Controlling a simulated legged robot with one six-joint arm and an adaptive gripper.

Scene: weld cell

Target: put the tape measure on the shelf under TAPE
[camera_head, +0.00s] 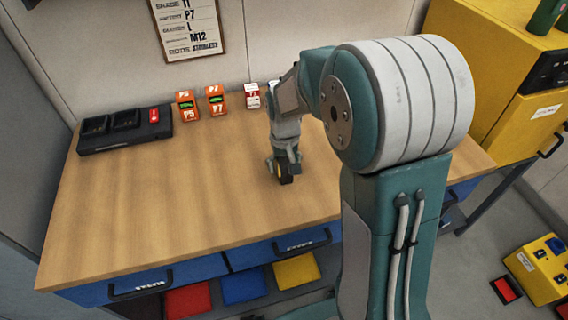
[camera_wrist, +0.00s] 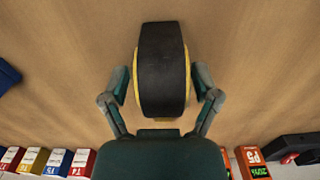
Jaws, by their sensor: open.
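The tape measure (camera_wrist: 163,70), a rounded black body with yellow sides, stands on the wooden bench in the wrist view. In the head view it is a small black and yellow shape (camera_head: 285,173), partly hidden by my gripper (camera_head: 283,163). My gripper (camera_wrist: 161,82) is open, with one finger on each side of the tape measure. The fingers are very close to its yellow sides; I cannot tell whether they touch. I cannot make out a TAPE label or its shelf in either view.
A black charger dock (camera_head: 125,128), two orange boxes (camera_head: 216,100) and a red-and-white box (camera_head: 252,95) stand along the bench's back. A yellow cabinet (camera_head: 495,80) is at right. Blue drawers (camera_head: 290,245) and coloured bins (camera_head: 297,270) are below. The bench's left half (camera_head: 150,210) is clear.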

